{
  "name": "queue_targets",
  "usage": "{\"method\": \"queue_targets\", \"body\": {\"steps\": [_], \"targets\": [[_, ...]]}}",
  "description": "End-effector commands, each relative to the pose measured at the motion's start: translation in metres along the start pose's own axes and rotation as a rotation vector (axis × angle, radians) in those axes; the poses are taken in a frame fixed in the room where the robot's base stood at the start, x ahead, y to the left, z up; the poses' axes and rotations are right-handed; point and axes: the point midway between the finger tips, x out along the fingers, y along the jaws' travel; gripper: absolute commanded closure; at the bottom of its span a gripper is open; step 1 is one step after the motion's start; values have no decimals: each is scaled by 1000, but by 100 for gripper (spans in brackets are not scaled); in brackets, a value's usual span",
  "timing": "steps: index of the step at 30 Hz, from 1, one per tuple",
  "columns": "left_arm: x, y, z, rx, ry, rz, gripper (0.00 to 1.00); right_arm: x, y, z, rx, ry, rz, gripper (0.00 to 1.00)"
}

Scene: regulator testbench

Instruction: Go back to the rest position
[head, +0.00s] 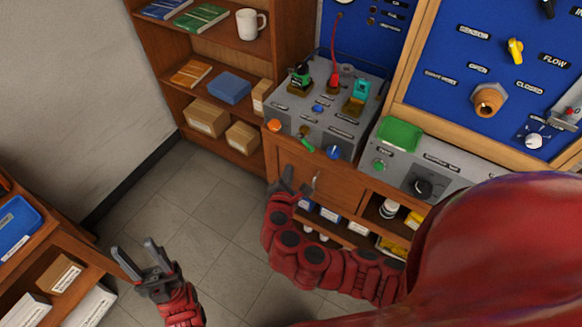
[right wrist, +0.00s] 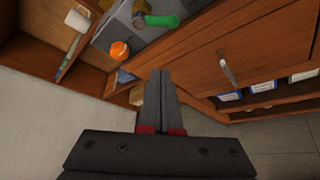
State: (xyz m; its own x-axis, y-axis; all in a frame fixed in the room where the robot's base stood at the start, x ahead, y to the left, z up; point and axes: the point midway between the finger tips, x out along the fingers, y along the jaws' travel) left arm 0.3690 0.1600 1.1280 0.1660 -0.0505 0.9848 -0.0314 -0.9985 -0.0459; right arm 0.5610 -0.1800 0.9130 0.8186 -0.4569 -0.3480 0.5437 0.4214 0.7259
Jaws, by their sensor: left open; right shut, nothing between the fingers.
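My left gripper (head: 135,262) is at the lower left of the head view, open and empty, over the tiled floor. My right gripper (head: 290,180) is in front of the wooden bench cabinet, just below the grey control box (head: 318,125). In the right wrist view its two fingers (right wrist: 163,75) lie together, shut with nothing between them. My right arm reaches in from the lower right and hides part of the lower bench.
A wooden shelf (head: 200,54) with books, boxes and a white mug (head: 250,24) stands behind. A low shelf with a blue tray (head: 17,228) is at left. The blue panel (head: 470,110) is at right. Free floor (head: 200,215) lies between the shelves and bench.

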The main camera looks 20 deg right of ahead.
Motion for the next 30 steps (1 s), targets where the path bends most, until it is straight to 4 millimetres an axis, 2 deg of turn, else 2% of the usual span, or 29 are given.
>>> {"method": "queue_targets", "body": {"steps": [6,24,26,30], "targets": [[-4,0,1,0,0,0,50,-11,0,0,-2,-1,-1,100],[-4,0,1,0,0,0,50,-11,0,-1,3,5,0,100],[-4,0,1,0,0,0,50,-9,-1,-6,17,26,8,100],[-6,0,1,0,0,0,50,-1,3,-39,108,170,66,100]]}}
